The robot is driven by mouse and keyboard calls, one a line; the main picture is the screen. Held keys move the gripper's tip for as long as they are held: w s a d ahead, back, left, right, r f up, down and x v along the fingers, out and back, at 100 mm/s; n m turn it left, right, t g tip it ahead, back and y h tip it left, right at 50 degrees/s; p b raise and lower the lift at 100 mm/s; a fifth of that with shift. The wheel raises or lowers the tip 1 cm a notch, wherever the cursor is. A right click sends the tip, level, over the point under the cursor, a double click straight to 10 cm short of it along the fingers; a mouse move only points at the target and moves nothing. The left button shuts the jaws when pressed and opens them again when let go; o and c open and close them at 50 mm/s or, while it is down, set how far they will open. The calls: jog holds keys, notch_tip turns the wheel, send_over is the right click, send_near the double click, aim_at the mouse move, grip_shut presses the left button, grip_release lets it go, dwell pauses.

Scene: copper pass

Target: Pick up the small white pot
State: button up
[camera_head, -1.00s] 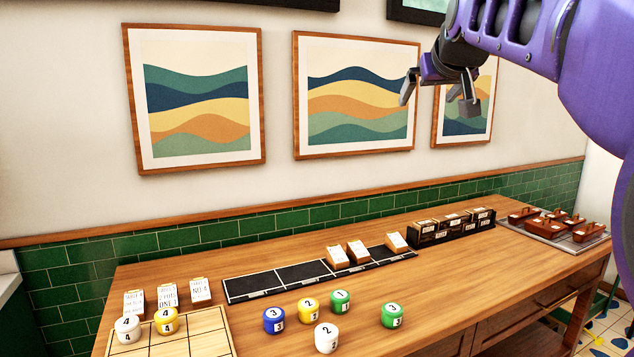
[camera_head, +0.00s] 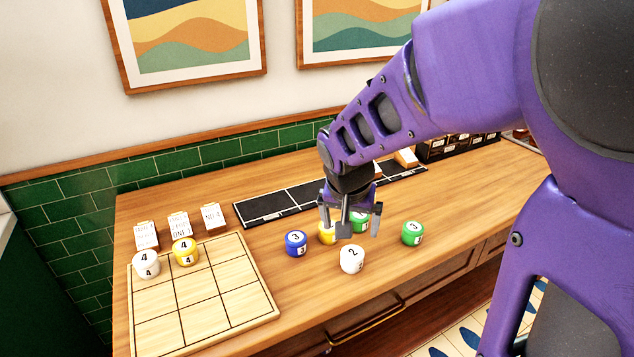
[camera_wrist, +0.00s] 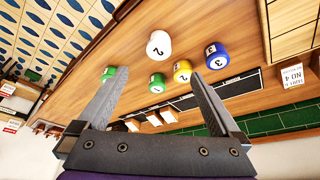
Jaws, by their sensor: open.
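A small white pot marked 2 (camera_head: 352,260) stands upright on the wooden table, in front of a row of coloured pots. In the wrist view the same white pot (camera_wrist: 158,46) lies ahead, between and beyond the fingertips. A second white pot, marked 4 (camera_head: 146,264), stands on the gridded board at left. My gripper (camera_head: 350,222) is open and empty, pointing down above and behind the white 2 pot, apart from it. In the wrist view my gripper (camera_wrist: 159,76) shows its two fingers spread. The fingers partly hide the yellow and a green pot in the head view.
Near the white 2 pot stand a blue pot (camera_head: 296,243), a yellow pot (camera_head: 326,232), a green pot (camera_head: 360,222) and another green pot (camera_head: 412,233). The gridded board (camera_head: 200,325) also holds a yellow pot (camera_head: 185,252). A black tray (camera_head: 268,207) lies behind.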

jog(key=b, duration=0.2)
send_near(352, 252)
jog(key=x, duration=0.4)
jog(key=shift+s+f, duration=0.25)
jog(key=shift+f, duration=0.2)
jog(key=shift+w+b+x, duration=0.15)
jog(key=shift+b+x, duration=0.1)
jog(key=shift+x, duration=1.2)
jog(key=shift+w+b+x, duration=0.15)
jog(key=shift+b+x, duration=0.1)
jog(key=shift+x, duration=1.2)
jog(key=shift+r, duration=0.15)
jog(key=shift+c, duration=0.2)
jog(key=c, duration=1.5)
notch_tip(352, 252, up, 10)
jog(key=shift+f+p, duration=0.1)
jog(key=shift+p, duration=0.45)
jog(key=shift+w, duration=0.1)
